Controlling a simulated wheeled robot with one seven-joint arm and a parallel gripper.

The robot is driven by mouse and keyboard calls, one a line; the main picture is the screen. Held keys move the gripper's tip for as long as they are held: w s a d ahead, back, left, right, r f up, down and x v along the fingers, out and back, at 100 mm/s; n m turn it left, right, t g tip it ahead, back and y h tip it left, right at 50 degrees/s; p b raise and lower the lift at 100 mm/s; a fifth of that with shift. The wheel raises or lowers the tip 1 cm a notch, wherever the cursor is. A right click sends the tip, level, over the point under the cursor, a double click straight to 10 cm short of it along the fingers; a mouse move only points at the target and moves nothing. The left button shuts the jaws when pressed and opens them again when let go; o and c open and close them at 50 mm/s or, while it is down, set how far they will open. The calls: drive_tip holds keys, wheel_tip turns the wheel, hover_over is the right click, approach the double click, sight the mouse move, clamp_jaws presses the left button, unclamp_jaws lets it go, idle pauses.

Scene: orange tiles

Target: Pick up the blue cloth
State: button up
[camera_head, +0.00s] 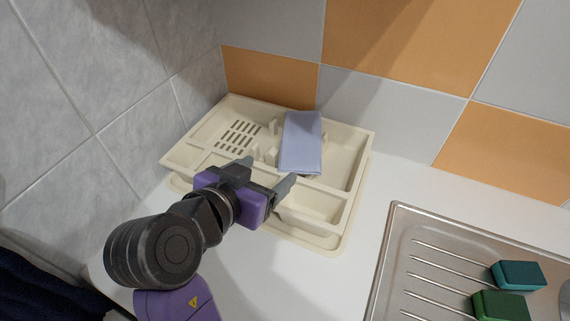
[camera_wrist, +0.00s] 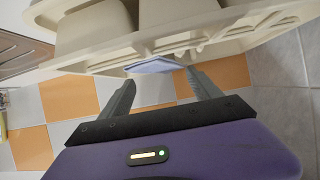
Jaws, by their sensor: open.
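The blue cloth (camera_head: 301,143) is pale blue and folded. It lies in the cream dish rack (camera_head: 362,160), draped over the raised dividers towards the back. In the wrist view, an edge of the cloth (camera_wrist: 156,64) shows beyond the fingers, roughly between them. My gripper (camera_head: 269,172) is purple and black with grey fingers. It is open and empty over the front of the rack, in front of the cloth and apart from it. The gripper also shows in the wrist view (camera_wrist: 162,84), with its fingers spread.
A steel sink drainboard (camera_head: 398,250) is at the right, with a teal sponge (camera_head: 519,275) and a green sponge (camera_head: 501,305) on it. Tiled walls stand close behind and left of the rack. Dark fabric (camera_head: 35,292) lies at the lower left. White counter between rack and sink is clear.

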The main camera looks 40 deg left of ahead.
sight(290, 156)
drive_tip(key=shift+b+x, duration=0.95)
drive_tip(key=shift+x, duration=1.9)
drive_tip(key=shift+w, duration=0.1)
drive_tip(key=shift+b+x, duration=0.45)
drive_tip(key=shift+x, duration=0.65)
clamp_jaws()
wheel_tip(290, 156, up, 12)
drive_tip(key=p, duration=0.9)
